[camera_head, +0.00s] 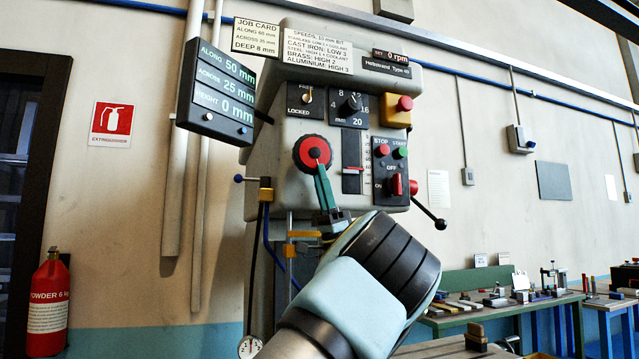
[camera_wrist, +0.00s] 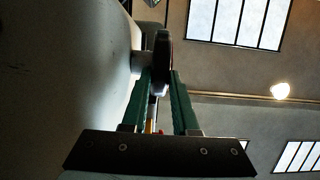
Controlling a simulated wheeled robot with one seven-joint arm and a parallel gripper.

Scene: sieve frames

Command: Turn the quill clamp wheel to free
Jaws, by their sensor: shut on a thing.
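The quill clamp wheel (camera_head: 313,150) is a red wheel with a dark rim and dark hub on the front of the grey drill head (camera_head: 272,165). My gripper (camera_head: 319,170) reaches up from below, and its green fingers are on the lower part of the wheel. In the wrist view the wheel (camera_wrist: 162,52) is seen edge-on between the two fingers of my gripper (camera_wrist: 161,76), which is shut on its rim. Above the wheel is a small plate (camera_head: 306,99) marked FREE and LOCKED; its brass pointer is too small to read.
A depth readout (camera_head: 215,95) juts out at the upper left. Right of the wheel are a slider scale (camera_head: 352,163), a STOP/START panel (camera_head: 391,170) and a black-knobbed lever (camera_head: 430,212). A blue-knobbed rod (camera_head: 250,180) sticks out left. Workbenches stand at the right.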

